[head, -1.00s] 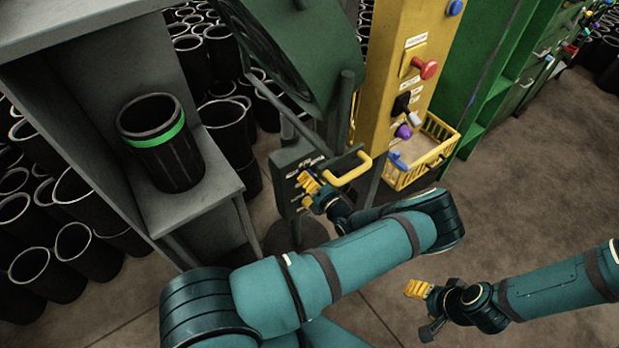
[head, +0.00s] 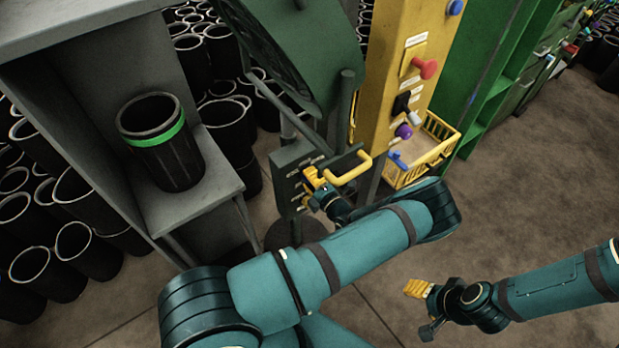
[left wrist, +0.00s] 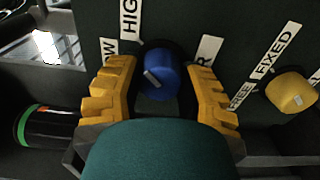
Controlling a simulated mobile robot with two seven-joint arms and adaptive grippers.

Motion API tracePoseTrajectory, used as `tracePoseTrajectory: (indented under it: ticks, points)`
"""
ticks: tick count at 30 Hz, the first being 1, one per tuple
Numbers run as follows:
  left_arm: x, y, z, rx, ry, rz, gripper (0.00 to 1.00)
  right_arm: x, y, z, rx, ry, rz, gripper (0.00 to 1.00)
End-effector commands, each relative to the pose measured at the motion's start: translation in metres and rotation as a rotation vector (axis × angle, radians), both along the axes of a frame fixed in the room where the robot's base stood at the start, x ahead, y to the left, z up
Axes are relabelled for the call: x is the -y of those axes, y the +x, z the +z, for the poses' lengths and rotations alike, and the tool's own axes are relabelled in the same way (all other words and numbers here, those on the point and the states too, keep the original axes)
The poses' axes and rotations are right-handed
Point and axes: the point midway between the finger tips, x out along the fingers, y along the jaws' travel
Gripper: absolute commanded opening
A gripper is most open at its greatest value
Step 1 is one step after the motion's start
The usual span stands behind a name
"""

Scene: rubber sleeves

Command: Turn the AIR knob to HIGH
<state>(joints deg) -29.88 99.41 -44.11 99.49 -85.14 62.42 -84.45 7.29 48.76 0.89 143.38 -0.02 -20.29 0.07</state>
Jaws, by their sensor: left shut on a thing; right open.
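The blue AIR knob (left wrist: 160,80) is on a dark panel (head: 290,180), with a pale pointer mark slanting to its upper left. A HIGH label (left wrist: 130,20) and a partly hidden LOW label (left wrist: 109,48) are at its upper left. In the head view the gripper hides the knob. My right gripper (head: 423,308) is open and empty above the floor.
A yellow knob (left wrist: 292,93) beside FREE and FIXED labels is right of the blue one. A yellow handle (head: 350,170) juts out beside the left gripper. A yellow post (head: 392,60) with controls and a yellow basket (head: 425,160) stand to the right. A green-banded black sleeve (head: 160,140) stands on a grey shelf.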

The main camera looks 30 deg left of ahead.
Motion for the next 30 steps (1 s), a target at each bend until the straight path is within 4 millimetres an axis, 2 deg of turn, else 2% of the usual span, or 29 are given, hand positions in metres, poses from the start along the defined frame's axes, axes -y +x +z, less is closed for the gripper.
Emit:
tracePoseTrajectory:
  ticks: [15,16,18,30]
  points:
    - [-0.0020,-0.0017,0.0001,-0.019,0.009,0.005,0.02,0.0000,0.0001,0.0000,0.000,0.000,0.000,0.59]
    - [-0.0020,-0.0018,0.0001,-0.019,0.009,0.005,0.47,0.0000,0.0001,0.0000,0.000,0.000,0.000,0.59]
    - [-0.0018,-0.0015,0.0002,-0.019,0.009,0.004,0.72,0.0000,0.0000,0.0000,0.000,0.000,0.000,0.59]
    - [0.0038,-0.0019,0.0000,-0.017,0.007,0.001,0.74,-0.0001,0.0001,0.0000,0.000,0.000,0.000,0.59]
